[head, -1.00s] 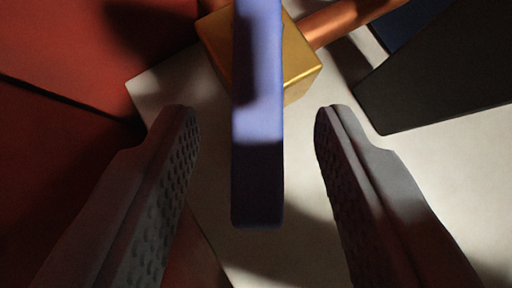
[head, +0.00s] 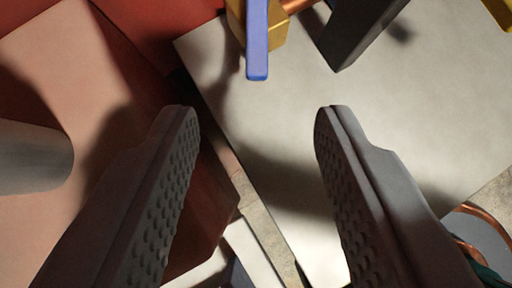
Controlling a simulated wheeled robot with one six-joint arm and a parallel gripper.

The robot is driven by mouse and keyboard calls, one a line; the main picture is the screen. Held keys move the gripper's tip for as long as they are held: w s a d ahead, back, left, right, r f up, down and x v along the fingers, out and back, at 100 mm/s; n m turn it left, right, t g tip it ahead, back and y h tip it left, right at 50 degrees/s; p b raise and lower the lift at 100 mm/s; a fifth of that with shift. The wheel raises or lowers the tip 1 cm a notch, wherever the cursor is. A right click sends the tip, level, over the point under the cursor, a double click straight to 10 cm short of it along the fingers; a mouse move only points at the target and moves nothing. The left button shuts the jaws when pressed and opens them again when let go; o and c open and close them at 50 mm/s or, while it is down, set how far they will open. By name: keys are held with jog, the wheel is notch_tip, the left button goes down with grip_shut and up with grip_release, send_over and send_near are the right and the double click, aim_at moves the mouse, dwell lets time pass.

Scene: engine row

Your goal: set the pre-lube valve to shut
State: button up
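A valve with a brass body (head: 273,32) sits on a copper pipe (head: 296,5) at the top of the head view. Its blue lever handle (head: 257,45) points down the picture, across the line of the pipe. The top of the handle is cut off by the frame edge. My gripper (head: 257,112) is open and empty, its two dark ridged fingers wide apart. The handle's end lies beyond the fingertips, in line with the gap between them and apart from both. No label shows on the valve.
A pale plate (head: 400,110) lies behind the valve. A dark block (head: 358,32) stands close right of the handle. Red surfaces (head: 85,110) and a grey cylinder (head: 30,158) are at left. Copper tubing (head: 468,245) is at lower right, and a yellow part (head: 500,12) at upper right.

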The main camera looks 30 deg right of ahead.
jog(key=v, duration=0.3)
grip_shut()
jog(key=n+y, duration=0.1)
jog(key=y, duration=0.6)
send_near(257, 26)
jog(key=shift+g, duration=0.3)
jog(key=f, duration=0.1)
jog(key=w+f, duration=0.1)
jog(key=f, duration=0.3)
jog(key=shift+w+a, duration=0.2)
jog(key=shift+w, duration=0.1)
